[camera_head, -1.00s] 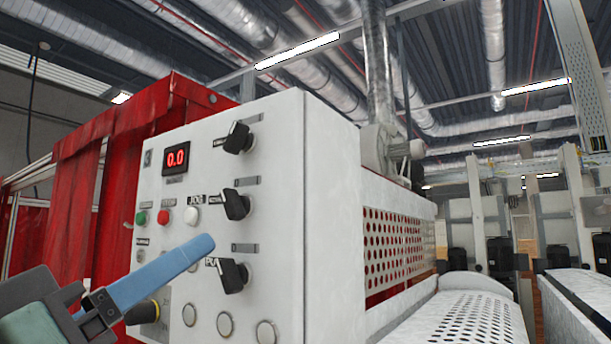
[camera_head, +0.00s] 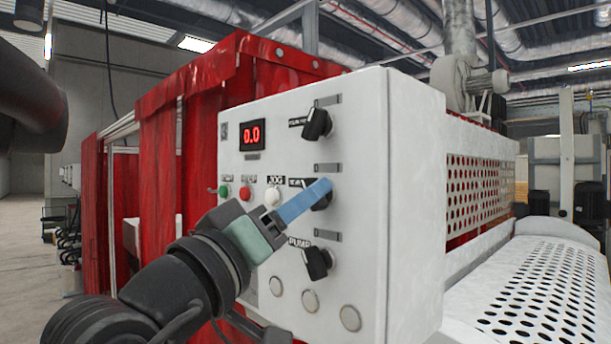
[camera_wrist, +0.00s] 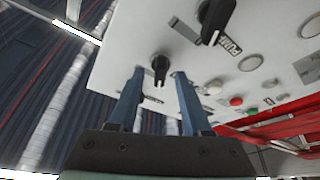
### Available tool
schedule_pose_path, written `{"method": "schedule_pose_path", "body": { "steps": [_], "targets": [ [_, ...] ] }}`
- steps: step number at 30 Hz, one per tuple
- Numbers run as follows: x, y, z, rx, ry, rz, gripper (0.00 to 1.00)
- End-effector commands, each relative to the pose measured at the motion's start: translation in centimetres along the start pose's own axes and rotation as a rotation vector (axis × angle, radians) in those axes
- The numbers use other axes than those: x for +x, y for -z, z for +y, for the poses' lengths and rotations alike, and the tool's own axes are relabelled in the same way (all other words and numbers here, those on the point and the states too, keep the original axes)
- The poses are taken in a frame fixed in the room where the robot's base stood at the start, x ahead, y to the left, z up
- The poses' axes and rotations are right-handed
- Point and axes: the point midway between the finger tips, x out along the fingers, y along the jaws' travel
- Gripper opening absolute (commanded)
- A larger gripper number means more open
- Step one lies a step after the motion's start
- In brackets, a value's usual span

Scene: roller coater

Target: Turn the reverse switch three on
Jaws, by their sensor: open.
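The white control panel (camera_head: 345,240) carries three black rotary switches: an upper one (camera_head: 317,123), a middle one (camera_head: 322,196) and a lower one (camera_head: 317,263) labelled PUMP. I cannot read which is the reverse switch three. My gripper (camera_head: 318,190) is open, and its blue finger partly covers the middle switch in the head view. In the wrist view, my gripper (camera_wrist: 159,73) has one finger on each side of a switch (camera_wrist: 160,68), with the switch near the fingertips. Contact cannot be told. The PUMP switch (camera_wrist: 215,18) lies outside the fingers.
The panel also has a red display (camera_head: 252,135) reading 0.0, small green (camera_head: 224,192), red (camera_head: 245,193) and white (camera_head: 273,196) buttons, and round caps low down. Red curtains (camera_head: 160,170) hang at left. A perforated white cover (camera_head: 540,290) stands at right.

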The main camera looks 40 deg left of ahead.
Motion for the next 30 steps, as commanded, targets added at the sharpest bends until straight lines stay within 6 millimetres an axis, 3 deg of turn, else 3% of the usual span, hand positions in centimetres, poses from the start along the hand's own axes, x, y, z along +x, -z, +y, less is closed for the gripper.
{"method": "schedule_pose_path", "body": {
  "steps": [12, 14, 21, 30],
  "targets": [
    [1.03, -0.09, -0.02, 0.001, 0.0, 0.0, 0.49],
    [1.02, -0.09, -0.02, 0.001, 0.0, 0.0, 0.42],
    [1.0, -0.07, -0.02, 0.001, 0.0, 0.0, 0.0],
    [0.98, -0.09, -0.04, 0.003, -0.001, 0.0, 0.0]
  ]
}}
